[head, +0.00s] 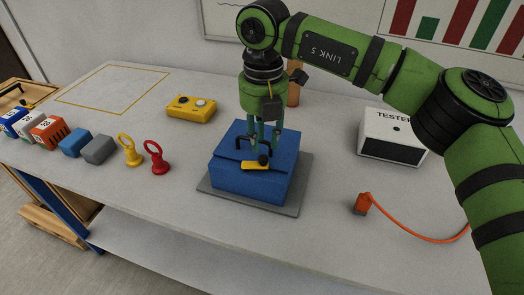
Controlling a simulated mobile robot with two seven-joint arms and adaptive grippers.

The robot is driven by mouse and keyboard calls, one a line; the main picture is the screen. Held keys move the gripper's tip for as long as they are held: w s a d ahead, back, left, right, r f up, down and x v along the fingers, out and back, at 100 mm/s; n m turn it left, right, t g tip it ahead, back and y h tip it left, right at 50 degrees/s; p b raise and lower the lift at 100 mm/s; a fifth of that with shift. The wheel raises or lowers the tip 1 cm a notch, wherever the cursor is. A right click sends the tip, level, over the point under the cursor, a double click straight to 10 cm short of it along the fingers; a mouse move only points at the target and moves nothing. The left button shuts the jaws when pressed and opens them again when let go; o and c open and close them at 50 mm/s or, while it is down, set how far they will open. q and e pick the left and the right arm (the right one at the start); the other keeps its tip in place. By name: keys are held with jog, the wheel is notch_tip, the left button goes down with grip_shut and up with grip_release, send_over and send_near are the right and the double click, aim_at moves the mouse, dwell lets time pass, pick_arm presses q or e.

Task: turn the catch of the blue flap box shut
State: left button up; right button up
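The blue flap box (235,185) stands on a grey base plate (291,206) in the middle of the table, and its lid lies down on top. On its front sits a yellow catch (252,165) with a dark knob (264,161) at its right end. A black handle (242,146) rises near the catch. My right gripper (262,150) points down over the box, just behind the knob. Its fingers are small and partly merge with the handle, so I cannot tell how far apart they are or whether they touch anything. My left gripper is not in view.
Red (156,158) and yellow (130,150) ring pieces, blue (76,142) and grey (98,149) blocks and several numbered cubes stand left. A white tester (394,140) and an orange plug (362,204) with cable are right.

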aim_at(263, 155)
notch_tip(263, 155, down, 4)
jog(key=shift+d+r+p, duration=0.1)
jog(key=shift+r+p, duration=0.05)
jog(key=shift+p, duration=0.25)
jog(key=shift+f, duration=0.65)
grip_shut()
jog(key=shift+w+f+n+b, duration=0.15)
jog(key=shift+n+b, duration=0.35)
jog(key=shift+w+n+b, duration=0.15)
jog(key=shift+n+b, duration=0.15)
jog(key=shift+n, duration=0.2)
jog(key=n, duration=0.2)
jog(key=shift+w+a+n+b, duration=0.25)
jog(key=shift+w+n+b, duration=0.05)
jog(key=shift+w+b, duration=0.1)
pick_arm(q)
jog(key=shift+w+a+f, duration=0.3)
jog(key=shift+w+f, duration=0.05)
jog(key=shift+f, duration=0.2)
pick_arm(e)
jog(key=shift+r, duration=0.2)
